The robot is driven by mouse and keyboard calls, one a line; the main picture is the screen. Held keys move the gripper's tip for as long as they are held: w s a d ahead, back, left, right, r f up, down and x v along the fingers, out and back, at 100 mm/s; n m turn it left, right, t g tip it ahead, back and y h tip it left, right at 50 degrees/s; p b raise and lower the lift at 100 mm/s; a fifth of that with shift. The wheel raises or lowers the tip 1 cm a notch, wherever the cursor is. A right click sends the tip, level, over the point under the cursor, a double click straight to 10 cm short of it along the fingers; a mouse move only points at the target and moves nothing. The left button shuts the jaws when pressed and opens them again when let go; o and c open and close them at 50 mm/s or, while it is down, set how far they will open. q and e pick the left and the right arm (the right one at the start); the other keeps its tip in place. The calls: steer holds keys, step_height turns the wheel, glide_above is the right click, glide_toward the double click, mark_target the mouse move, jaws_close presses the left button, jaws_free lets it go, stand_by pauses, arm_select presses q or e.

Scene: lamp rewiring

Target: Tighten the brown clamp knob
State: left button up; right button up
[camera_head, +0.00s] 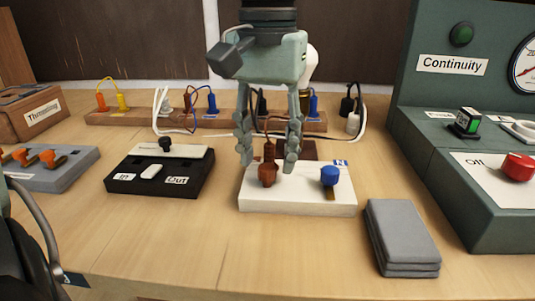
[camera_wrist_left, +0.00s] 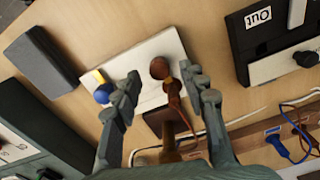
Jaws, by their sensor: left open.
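The brown clamp knob (camera_head: 267,175) stands upright on the left part of a white terminal block (camera_head: 300,205). A brown lead rises just behind the knob. A blue knob (camera_head: 330,175) stands on the same block to the right. My left gripper (camera_head: 268,157) points down from above, open, with one finger on each side of the brown knob and its lead. In the left wrist view the brown knob (camera_wrist_left: 160,68) shows between the two fingertips (camera_wrist_left: 160,83), with gaps beside it. The blue knob (camera_wrist_left: 102,95) is close to one finger. My right gripper is not in view.
A black switch box (camera_head: 150,188) is left of the block, and a folded grey cloth (camera_head: 402,235) lies to its right. A wooden rail with plugs (camera_head: 130,116) and a lamp bulb (camera_head: 308,65) stand behind. The green continuity tester (camera_head: 440,95) fills the right side.

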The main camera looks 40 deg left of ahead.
mark_target(267, 165)
arm_select(q)
step_height(267, 165, up, 11)
stand_by(0.3)
steer(key=shift+f, duration=0.1)
stand_by(0.4)
